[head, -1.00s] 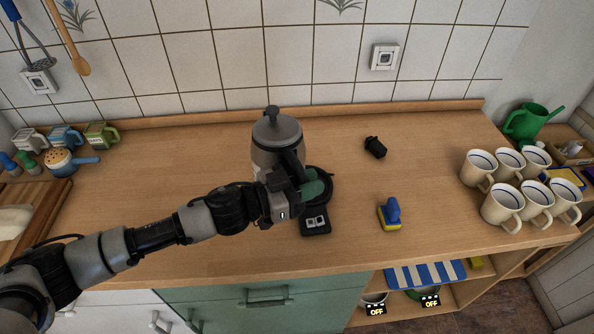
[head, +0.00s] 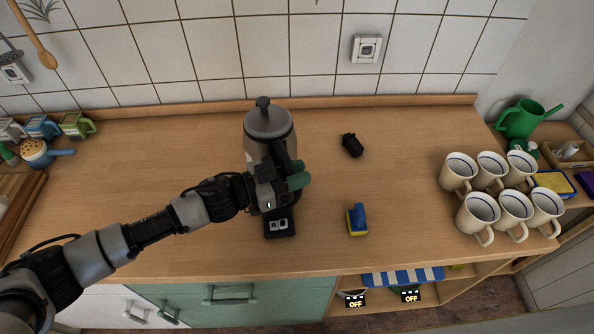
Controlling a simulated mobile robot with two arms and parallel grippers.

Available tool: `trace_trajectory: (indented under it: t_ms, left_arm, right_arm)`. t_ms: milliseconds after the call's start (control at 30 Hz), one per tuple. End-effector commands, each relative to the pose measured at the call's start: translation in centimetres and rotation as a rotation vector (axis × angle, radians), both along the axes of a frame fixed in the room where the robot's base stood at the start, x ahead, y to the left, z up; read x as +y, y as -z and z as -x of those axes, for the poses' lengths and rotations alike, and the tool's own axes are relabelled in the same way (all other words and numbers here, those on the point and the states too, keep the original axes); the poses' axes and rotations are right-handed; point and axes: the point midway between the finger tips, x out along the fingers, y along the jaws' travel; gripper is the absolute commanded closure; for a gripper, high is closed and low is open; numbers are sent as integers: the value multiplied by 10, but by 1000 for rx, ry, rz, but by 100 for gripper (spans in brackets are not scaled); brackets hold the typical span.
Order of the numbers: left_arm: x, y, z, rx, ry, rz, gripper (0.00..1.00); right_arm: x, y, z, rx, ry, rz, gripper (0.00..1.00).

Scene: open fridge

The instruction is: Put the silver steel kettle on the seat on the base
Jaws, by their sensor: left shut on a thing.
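The silver steel kettle (head: 266,133) is upright with its dark lid and knob, left of the middle of the head view. My left gripper (head: 290,178), with green fingertips, is shut on the kettle's black handle at its front right. The black base (head: 280,225) shows only its front switch part, just below the gripper. Its round seat is hidden behind the kettle and gripper. The kettle appears over or very near the seat; I cannot tell whether its bottom touches it. My right gripper is not in view.
Several cream mugs (head: 480,209) stand at the counter's right end. A blue and yellow scrubber (head: 357,220) and a small black object (head: 352,145) lie right of the kettle. A green watering can (head: 524,119) is at far right. The counter (head: 170,190) left of the kettle is clear.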

Motion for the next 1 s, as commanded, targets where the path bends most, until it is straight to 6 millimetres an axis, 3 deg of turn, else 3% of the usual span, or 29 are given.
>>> trace_trajectory:
  t_ms: [167,700,1000]
  left_arm:
    - [0,-5,-1,-5,0,3,100]
    - [-1,44,0,-6,1,3,100]
    - [-1,55,-1,-6,1,3,100]
  right_arm:
    - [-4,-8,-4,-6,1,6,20]
    - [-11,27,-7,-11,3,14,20]
    - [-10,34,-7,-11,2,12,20]
